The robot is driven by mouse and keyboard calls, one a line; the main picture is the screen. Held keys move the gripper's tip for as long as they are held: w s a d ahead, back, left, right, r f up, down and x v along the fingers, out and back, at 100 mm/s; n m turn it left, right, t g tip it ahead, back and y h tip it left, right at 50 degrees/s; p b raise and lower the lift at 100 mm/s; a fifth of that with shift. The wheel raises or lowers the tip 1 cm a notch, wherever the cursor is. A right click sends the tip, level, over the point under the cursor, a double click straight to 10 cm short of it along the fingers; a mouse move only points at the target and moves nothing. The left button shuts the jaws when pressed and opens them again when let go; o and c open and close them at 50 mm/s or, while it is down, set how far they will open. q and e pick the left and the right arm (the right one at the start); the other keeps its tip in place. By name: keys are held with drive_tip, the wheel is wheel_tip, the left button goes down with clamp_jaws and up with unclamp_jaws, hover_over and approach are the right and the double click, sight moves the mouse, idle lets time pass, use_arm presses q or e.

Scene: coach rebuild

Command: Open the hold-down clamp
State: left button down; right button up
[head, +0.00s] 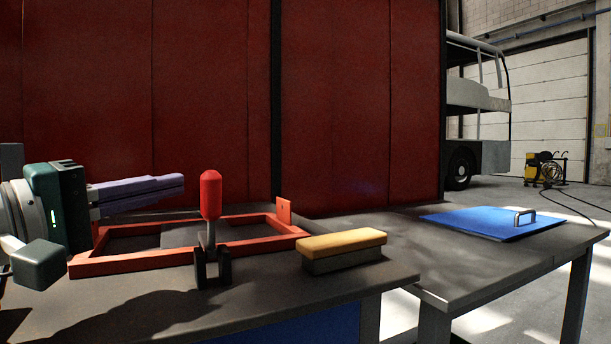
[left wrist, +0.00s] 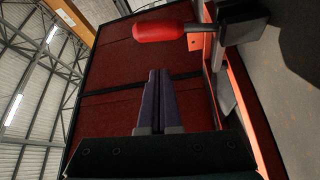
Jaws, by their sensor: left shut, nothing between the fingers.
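The hold-down clamp (head: 211,262) stands at the front of the dark bench, with its red-handled lever (head: 210,195) upright. In the left wrist view the red handle (left wrist: 160,31) shows at the top, beyond and to one side of the fingers. My left gripper (head: 183,183) comes in from the left, its purple fingers shut and empty, pointing right. In the head view its tips end just left of the red handle, with a small gap in the picture. In the left wrist view the shut fingers (left wrist: 158,74) do not touch the handle. My right gripper is not in view.
A red-orange frame (head: 130,263) lies on the bench behind the clamp. A yellow-topped block (head: 342,243) sits right of the clamp. A blue plate with a handle (head: 490,222) lies on the second table at right. Red panels (head: 210,90) stand behind.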

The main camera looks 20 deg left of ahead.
sight(207, 214)
use_arm(q)
drive_tip(key=shift+w+d+f+p, duration=0.1)
drive_tip(key=shift+w+d+p, duration=0.25)
drive_tip(key=shift+d, duration=0.5)
drive_tip(key=shift+w+d+f+p, duration=0.1)
drive_tip(key=shift+w+d+p, duration=0.25)
drive_tip(key=shift+d, duration=0.5)
drive_tip(key=shift+w, duration=0.15)
